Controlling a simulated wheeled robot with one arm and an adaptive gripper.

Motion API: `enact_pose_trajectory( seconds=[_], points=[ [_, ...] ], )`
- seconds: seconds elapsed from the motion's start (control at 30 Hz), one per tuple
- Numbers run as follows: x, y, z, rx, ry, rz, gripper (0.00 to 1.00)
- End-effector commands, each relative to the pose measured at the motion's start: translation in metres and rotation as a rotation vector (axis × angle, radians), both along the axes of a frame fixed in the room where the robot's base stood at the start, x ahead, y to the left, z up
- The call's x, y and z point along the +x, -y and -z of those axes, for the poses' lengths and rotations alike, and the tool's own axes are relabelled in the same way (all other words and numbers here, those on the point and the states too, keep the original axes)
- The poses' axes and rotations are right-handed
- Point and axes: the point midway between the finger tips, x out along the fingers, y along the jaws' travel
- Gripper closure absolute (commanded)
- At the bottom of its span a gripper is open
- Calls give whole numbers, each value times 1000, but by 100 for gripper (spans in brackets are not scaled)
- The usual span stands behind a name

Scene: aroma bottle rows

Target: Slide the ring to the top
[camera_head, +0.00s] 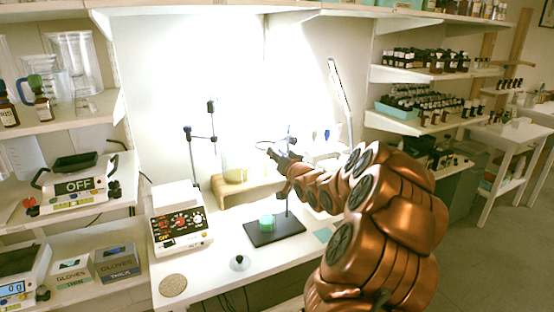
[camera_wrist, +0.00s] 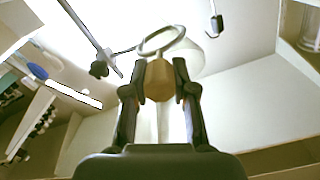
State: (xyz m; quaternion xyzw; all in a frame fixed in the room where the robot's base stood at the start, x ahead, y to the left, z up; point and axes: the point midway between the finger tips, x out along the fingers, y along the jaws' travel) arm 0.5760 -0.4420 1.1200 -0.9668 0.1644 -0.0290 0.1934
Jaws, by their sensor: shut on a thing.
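The metal ring (camera_wrist: 162,40) is a thin hoop on a side arm from a dark clamp (camera_wrist: 98,68) on the stand's slanting rod (camera_wrist: 82,27). A tan faceted piece (camera_wrist: 158,84) sits against the ring's near side, between my fingertips. My gripper (camera_wrist: 159,88) is shut on this piece. In the head view, the ring (camera_head: 265,143) is small and high beside the rod, with my gripper (camera_head: 274,154) at it. The stand's dark base (camera_head: 259,239) rests on the white table. My arm hides part of the rod.
A wooden rack (camera_head: 232,188) with a round flask (camera_head: 236,174) is behind. A second stand (camera_head: 190,150) and a hot plate device (camera_head: 180,225) are to the left. A bottle shelf (camera_head: 430,73) is right.

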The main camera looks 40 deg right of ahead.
Motion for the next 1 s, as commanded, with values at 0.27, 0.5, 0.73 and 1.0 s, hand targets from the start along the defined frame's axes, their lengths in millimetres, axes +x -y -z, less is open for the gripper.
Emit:
enact_pose_trajectory(
  seconds=[0.27,0.5,0.73,1.0],
  points=[
    [0,1,-8,-8,15,1,100],
    [0,1,-7,-6,11,1,52],
    [0,0,-5,-4,9,1,48],
    [-10,-2,-3,-1,7,2,48]
  ],
)
